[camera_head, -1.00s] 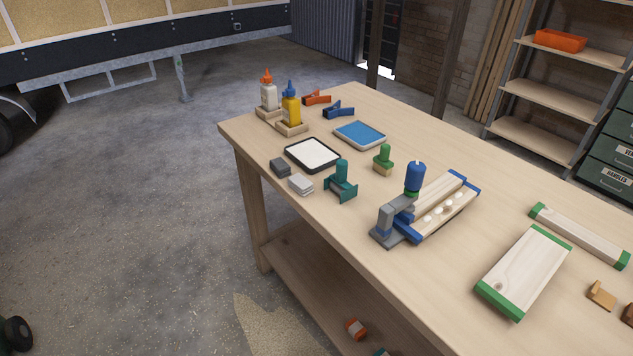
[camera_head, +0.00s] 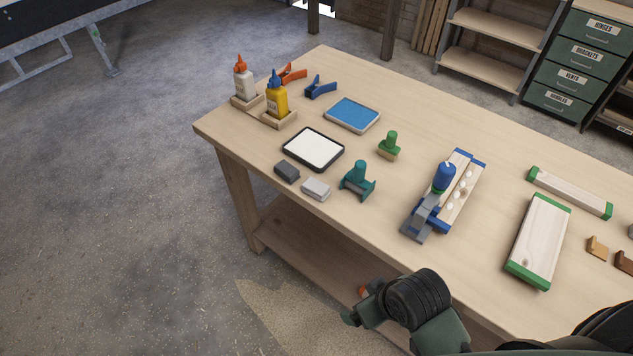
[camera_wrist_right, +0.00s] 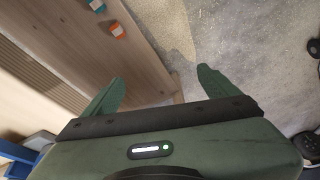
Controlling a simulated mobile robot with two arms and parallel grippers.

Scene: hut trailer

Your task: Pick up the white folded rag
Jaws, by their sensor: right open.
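The white folded rag (camera_head: 316,188) lies flat near the front edge of the workbench (camera_head: 330,235), between a dark grey block (camera_head: 287,171) and a teal clamp-like tool (camera_head: 357,182). My right gripper (camera_head: 352,315) is below and in front of the bench edge, lower than the rag and to its right in the head view. In the right wrist view its two green fingers (camera_wrist_right: 160,82) are spread apart with nothing between them. The rag does not show in that view. My left gripper is not in view.
A black-rimmed white tray (camera_head: 313,150) lies behind the rag. Two glue bottles (camera_head: 276,97) stand in wooden holders at the far left corner. A blue-and-grey jig (camera_head: 440,205) stands to the right. An orange item (camera_wrist_right: 118,30) lies on the lower shelf (camera_wrist_right: 135,60).

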